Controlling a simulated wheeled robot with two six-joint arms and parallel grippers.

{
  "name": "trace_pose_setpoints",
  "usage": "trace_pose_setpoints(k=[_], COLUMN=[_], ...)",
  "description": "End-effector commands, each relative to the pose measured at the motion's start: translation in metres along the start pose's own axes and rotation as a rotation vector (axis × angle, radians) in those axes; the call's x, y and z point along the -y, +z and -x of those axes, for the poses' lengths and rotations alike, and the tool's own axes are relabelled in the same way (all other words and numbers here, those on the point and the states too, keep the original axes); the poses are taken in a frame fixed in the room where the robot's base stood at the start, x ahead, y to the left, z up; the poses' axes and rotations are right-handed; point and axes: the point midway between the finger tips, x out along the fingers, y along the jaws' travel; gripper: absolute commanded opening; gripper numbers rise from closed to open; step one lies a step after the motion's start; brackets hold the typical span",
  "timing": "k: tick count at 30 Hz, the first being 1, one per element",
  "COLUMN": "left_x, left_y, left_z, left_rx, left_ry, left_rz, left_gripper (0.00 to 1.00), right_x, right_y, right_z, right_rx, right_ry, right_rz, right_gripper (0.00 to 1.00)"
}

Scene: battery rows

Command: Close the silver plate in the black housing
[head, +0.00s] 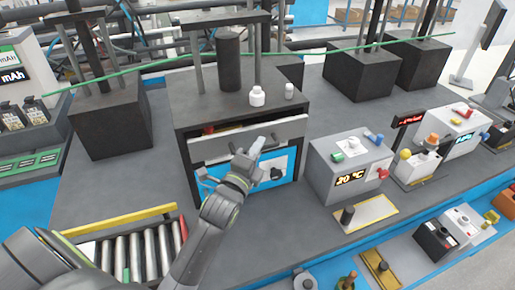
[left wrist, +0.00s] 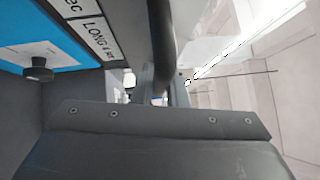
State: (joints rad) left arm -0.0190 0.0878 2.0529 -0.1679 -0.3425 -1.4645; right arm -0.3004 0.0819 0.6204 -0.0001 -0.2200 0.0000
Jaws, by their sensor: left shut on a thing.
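The black housing (head: 182,125) stands in the middle of the head view. The silver plate (head: 289,132) runs across the upper part of its front. An open gap shows above the plate, with something red and yellow inside. My left gripper (head: 256,148) is at the front of the housing, just below the middle of the plate. It is shut on a dark bar (left wrist: 160,40), which runs between its fingers in the left wrist view. The gripper hides how the bar joins the plate. My right gripper is not in view.
Below the plate is a blue panel (head: 212,176) with a black knob (left wrist: 37,68). Two small white bottles (head: 257,97) and a dark cylinder (head: 229,58) stand on the housing. A grey box with a temperature display (head: 350,179) stands to the right, a roller tray (head: 120,214) to the left.

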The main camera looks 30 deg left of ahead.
Motion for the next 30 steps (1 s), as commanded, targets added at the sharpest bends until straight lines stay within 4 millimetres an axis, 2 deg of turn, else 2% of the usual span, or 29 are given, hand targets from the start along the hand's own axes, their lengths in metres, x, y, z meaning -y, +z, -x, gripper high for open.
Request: trace_pose_setpoints(k=[5, 15, 24, 25, 30], left_x=[-0.002, -0.008, -0.008, -0.008, -0.008], left_y=[0.003, 0.029, 0.031, 0.031, 0.031], left_z=[-0.004, -0.029, -0.031, -0.031, -0.031], left_rx=[-0.001, 0.001, 0.002, 0.002, 0.001], left_ry=[0.002, 0.001, 0.000, 0.000, 0.000], left_rz=[-0.004, -0.002, -0.002, -0.002, -0.001], left_gripper=[0.00, 0.00, 0.00, 0.14, 0.34], right_x=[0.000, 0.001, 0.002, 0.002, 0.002], right_y=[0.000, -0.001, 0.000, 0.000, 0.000], right_z=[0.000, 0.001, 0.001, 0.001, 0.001], right_rx=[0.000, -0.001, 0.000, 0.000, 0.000], right_ry=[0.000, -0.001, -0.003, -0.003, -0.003], right_rz=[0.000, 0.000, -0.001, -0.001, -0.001], right_gripper=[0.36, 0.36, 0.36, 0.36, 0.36])
